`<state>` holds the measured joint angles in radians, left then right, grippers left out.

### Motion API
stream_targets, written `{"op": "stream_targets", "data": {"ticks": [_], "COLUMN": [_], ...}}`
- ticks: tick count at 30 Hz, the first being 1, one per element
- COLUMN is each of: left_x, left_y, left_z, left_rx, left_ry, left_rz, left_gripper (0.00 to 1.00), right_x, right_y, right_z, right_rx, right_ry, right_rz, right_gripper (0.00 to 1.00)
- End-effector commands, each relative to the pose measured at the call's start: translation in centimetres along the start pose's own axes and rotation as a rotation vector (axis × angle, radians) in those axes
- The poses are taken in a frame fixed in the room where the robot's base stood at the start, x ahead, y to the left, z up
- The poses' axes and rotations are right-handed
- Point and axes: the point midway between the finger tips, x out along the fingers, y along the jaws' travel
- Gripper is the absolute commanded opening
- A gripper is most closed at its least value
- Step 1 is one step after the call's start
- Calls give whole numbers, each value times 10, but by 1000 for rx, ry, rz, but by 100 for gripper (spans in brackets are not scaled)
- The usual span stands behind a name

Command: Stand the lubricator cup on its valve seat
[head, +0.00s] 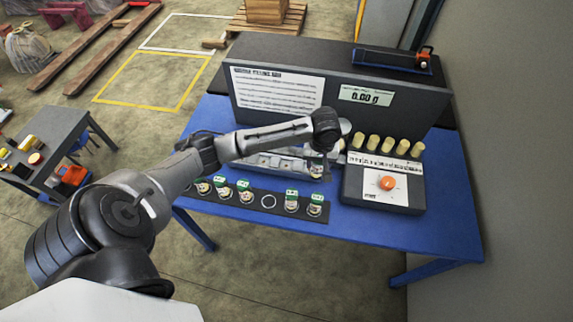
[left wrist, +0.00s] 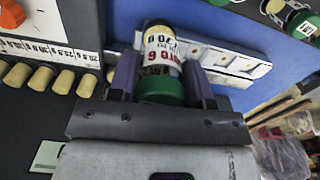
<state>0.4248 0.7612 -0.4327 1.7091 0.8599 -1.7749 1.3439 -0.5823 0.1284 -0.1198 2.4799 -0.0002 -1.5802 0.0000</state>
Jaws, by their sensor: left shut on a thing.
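In the left wrist view the lubricator cup (left wrist: 160,52) has a white printed label, a dark far end and a green end (left wrist: 160,90) towards the palm. My left gripper (left wrist: 161,68) is shut on it, with one purple finger on each side. In the head view my left gripper (head: 322,158) is over the blue table, beside a pale grey metal assembly (head: 268,161). My arm partly hides that assembly. It shows behind the cup in the left wrist view (left wrist: 203,52). I cannot tell whether the cup touches it or which part is the valve seat. My right gripper is not in view.
A dark strip (head: 279,209) at the table's front holds several green-topped cups and one empty ring (head: 268,201). A console (head: 353,187) with an orange button and several cream knobs stands right. A dark panel with a display (head: 366,97) stands behind. Blue tabletop (head: 350,227) is clear in front.

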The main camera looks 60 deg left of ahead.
Motion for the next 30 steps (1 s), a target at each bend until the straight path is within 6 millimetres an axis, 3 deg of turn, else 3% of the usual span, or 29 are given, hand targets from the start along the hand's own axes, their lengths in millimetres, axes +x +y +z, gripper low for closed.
{"op": "stream_targets", "data": {"ticks": [8,18,24,30], "left_x": [12,53,69,75], "left_y": [-24,-80,-102,-110], "left_z": [-33,-73,-89,-95], "left_rx": [-144,-150,-148,-146], "left_ry": [-1,1,0,1], "left_rz": [-2,-4,-1,1], "left_gripper": [20,20,20,20], "right_x": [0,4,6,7], "right_y": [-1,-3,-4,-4], "right_z": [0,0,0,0], "right_rx": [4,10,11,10], "right_ry": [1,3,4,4], "right_rz": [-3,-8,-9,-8], "right_gripper": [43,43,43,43]}}
